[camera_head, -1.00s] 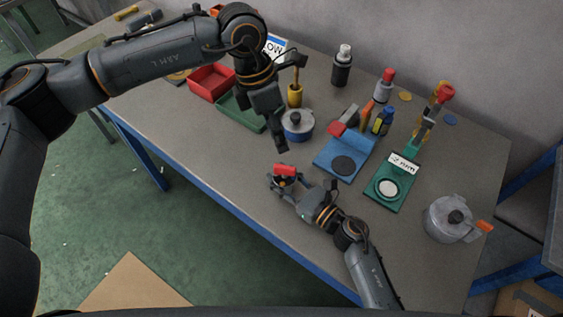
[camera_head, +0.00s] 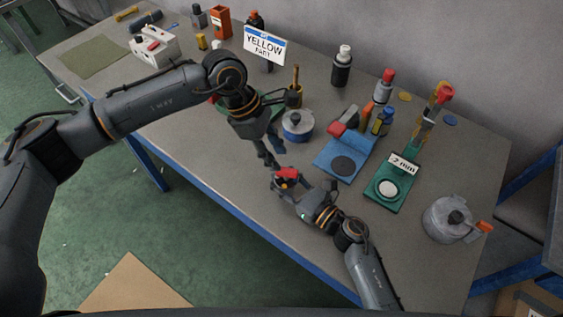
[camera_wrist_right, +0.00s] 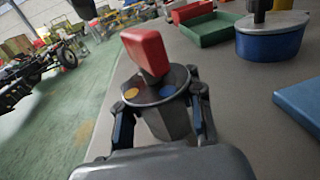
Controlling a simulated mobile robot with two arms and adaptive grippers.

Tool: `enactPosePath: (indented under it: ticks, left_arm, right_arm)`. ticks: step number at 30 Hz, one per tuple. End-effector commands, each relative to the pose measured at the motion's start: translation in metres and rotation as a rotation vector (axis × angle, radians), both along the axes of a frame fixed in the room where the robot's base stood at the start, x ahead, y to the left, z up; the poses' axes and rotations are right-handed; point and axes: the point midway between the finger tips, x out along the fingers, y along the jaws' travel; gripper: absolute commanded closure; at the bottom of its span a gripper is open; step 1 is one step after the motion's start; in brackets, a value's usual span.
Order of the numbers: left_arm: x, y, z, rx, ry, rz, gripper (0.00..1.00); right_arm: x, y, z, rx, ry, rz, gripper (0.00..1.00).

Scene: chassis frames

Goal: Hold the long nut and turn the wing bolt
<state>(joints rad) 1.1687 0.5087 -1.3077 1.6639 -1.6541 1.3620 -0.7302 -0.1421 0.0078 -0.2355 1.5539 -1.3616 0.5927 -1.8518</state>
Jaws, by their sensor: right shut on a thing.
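My right gripper (camera_head: 283,184) is shut on the long nut, a grey metal body (camera_wrist_right: 170,122) held upright between its two fingers in the right wrist view. The wing bolt, with a flat red wing (camera_wrist_right: 147,52), stands in the nut's top. An orange and a blue dot mark the nut's top face. In the head view the red wing (camera_head: 287,174) shows above the right gripper, with the nut mostly hidden. My left gripper (camera_head: 272,161) is just up and left of the wing. It points down, its fingers look slightly apart, and it holds nothing visible.
A blue pot (camera_head: 298,126) stands behind the grippers. A blue stand (camera_head: 338,166), a green gauge stand (camera_head: 387,203) and a grey pot (camera_head: 448,228) lie to the right. The table's front edge is close below the right gripper.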

Motion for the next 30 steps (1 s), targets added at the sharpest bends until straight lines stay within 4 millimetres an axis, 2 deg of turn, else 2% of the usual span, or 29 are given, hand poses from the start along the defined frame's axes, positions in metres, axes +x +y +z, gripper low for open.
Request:
enactPosePath:
  ticks: [3, 7, 19, 20, 24, 30]
  left_arm:
    - [-0.003, -0.008, -0.019, -0.001, 0.002, -0.001, 0.65]
    - [-0.003, -0.013, -0.032, 0.000, 0.001, 0.001, 0.65]
    - [-0.004, -0.016, -0.040, 0.000, -0.001, 0.001, 0.65]
    - [-0.004, -0.016, -0.040, 0.000, -0.001, 0.001, 0.69]
    - [-0.004, -0.016, -0.039, 0.000, -0.001, 0.001, 0.98]
    - [-0.002, -0.015, -0.039, 0.000, -0.004, 0.004, 1.00]
  right_arm:
    - [0.000, 0.000, 0.000, 0.001, -0.001, 0.000, 1.00]
    - [0.000, 0.000, 0.001, 0.001, -0.001, 0.000, 1.00]
    - [0.000, 0.000, 0.000, 0.001, -0.001, 0.000, 1.00]
    - [0.000, 0.000, 0.000, 0.001, -0.001, 0.000, 1.00]
    - [0.000, 0.000, 0.000, 0.001, -0.001, 0.000, 1.00]
    - [-0.001, 0.001, 0.001, 0.001, -0.001, 0.003, 1.00]
